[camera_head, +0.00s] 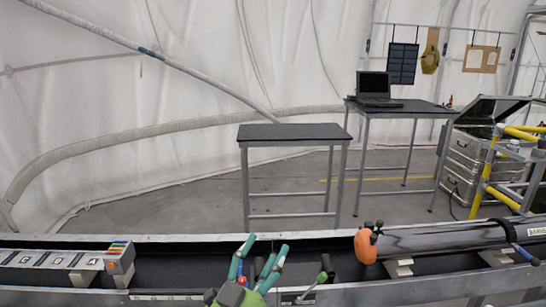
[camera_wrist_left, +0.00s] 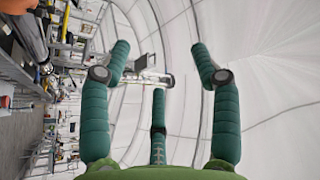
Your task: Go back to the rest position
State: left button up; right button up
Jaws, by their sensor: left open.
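My left gripper (camera_head: 264,256) shows at the bottom middle of the head view, with green fingers pointing up and spread apart. It is in front of the long dark trough (camera_head: 205,262). In the left wrist view my left gripper (camera_wrist_left: 161,62) is open. Its three fingers are apart and nothing is between them. My right gripper is in neither view.
A metal box with buttons (camera_head: 62,262) is at the trough's left. A dark cylinder with an orange end (camera_head: 440,238) lies at its right. Behind stand an empty table (camera_head: 292,131) and a table with a laptop (camera_head: 374,88). A yellow-railed frame (camera_head: 488,170) is far right.

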pick_arm(q)
jog(key=s+a+f+n+g+y, duration=0.45)
jog(key=a+f, duration=0.25)
jog(key=f, duration=0.3)
jog(key=s+a+f+n+g+y, duration=0.35)
jog(key=a+f+y, duration=0.3)
jog(key=f, duration=0.35)
jog(key=s+a+f+n+g, duration=0.1)
jog(key=s+a+f+g, duration=0.1)
jog(key=s+f+g, duration=0.3)
jog(key=s+a+f+h, duration=0.1)
jog(key=s+f, duration=0.1)
jog(key=s, duration=0.6)
jog(key=s+a+f+n+g, duration=0.1)
jog(key=s+a+f+g, duration=0.1)
jog(key=s+f+g, duration=0.3)
notch_tip(320, 180, down, 21)
jog(key=s, duration=0.3)
jog(key=s+a+f, duration=0.2)
jog(key=s+f, duration=1.2)
jog(key=s, duration=0.2)
jog(key=shift+a+f+m+g, duration=0.15)
jog(key=shift+f+m+g, duration=0.15)
jog(key=shift+f+m, duration=0.1)
